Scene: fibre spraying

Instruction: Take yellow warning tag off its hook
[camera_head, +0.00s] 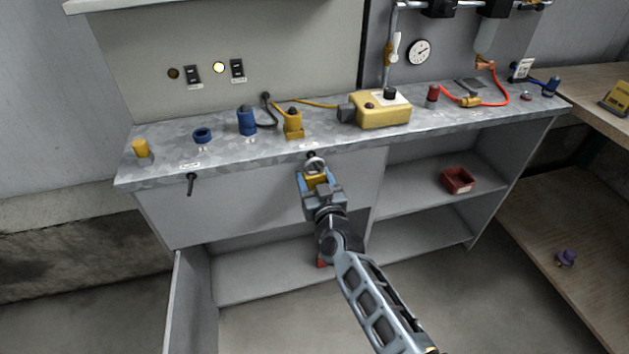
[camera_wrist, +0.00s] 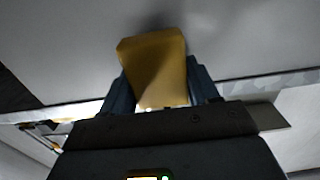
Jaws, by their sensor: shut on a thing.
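The yellow warning tag (camera_head: 317,181) is between the fingers of my gripper (camera_head: 315,177), just in front of the workbench's front panel. In the wrist view the tag (camera_wrist: 156,68) is a plain yellow plate, pinched between two blue fingers. A light grey ring (camera_head: 315,164) and a small dark peg (camera_head: 310,155) show just above the tag at the bench edge. I cannot tell whether the tag's ring is still around the peg. My gripper hides the tag's lower part in the head view.
The grey workbench top (camera_head: 220,160) carries a yellow control box (camera_head: 380,110), a blue part (camera_head: 246,121), a yellow part (camera_head: 293,124) and cables. A black handle (camera_head: 191,184) sticks out of the front panel at left. A red bin (camera_head: 458,180) sits on the shelf.

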